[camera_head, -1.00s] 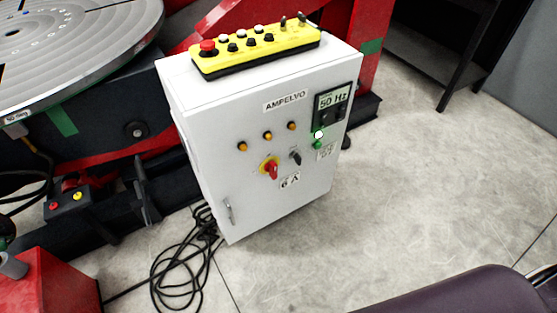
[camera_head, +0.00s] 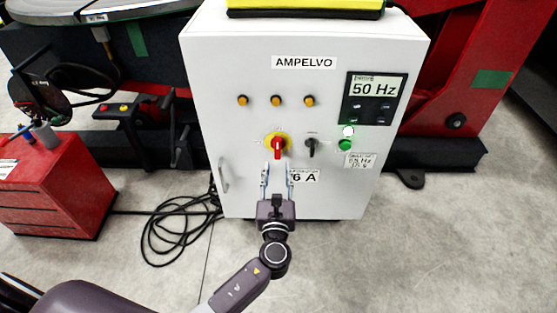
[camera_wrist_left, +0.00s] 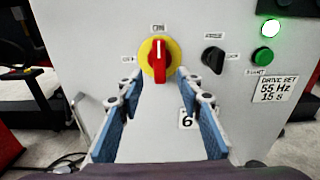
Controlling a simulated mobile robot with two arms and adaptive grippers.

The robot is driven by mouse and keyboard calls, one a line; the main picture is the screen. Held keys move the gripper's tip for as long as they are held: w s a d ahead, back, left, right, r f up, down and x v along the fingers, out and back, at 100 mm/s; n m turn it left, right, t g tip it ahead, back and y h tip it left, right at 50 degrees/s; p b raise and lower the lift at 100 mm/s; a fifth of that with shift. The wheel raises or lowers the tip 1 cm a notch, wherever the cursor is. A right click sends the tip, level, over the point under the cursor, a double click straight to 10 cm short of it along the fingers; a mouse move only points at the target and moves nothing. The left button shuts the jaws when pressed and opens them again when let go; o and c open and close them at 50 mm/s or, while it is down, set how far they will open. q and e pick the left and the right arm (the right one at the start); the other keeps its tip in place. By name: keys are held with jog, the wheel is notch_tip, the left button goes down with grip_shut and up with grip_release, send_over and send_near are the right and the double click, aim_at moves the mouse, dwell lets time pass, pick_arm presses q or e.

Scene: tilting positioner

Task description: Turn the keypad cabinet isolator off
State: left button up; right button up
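The white keypad cabinet (camera_head: 230,75) stands upright in front of me, labelled AMPELVO. Its isolator (camera_head: 279,148) is a red handle on a yellow round plate, with the handle pointing vertically. In the left wrist view the isolator (camera_wrist_left: 158,58) is just beyond my fingertips, near the middle. My left gripper (camera_head: 277,176) is open, with its two fingers apart just below the handle. In the left wrist view its blue-padded fingers (camera_wrist_left: 158,98) have nothing between them. I cannot tell whether a fingertip touches the cabinet. My right gripper is not in view.
A black selector knob (camera_head: 311,146) sits right of the isolator, with a lit green button (camera_head: 345,145) further right. A door handle (camera_head: 223,174) is at the left. Black cable (camera_head: 170,232) lies on the floor beside a red tool chest (camera_head: 62,185).

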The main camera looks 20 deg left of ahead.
aim_at(278, 150)
pick_arm(q)
jog(key=x, duration=0.4)
jog(key=b+x, duration=0.1)
jog(key=x, duration=0.2)
jog(key=shift+r, duration=0.4)
jog(key=shift+w+a, duration=0.15)
jog(key=shift+w, duration=0.25)
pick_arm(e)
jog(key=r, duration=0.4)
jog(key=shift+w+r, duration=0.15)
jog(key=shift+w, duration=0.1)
pick_arm(q)
grip_shut()
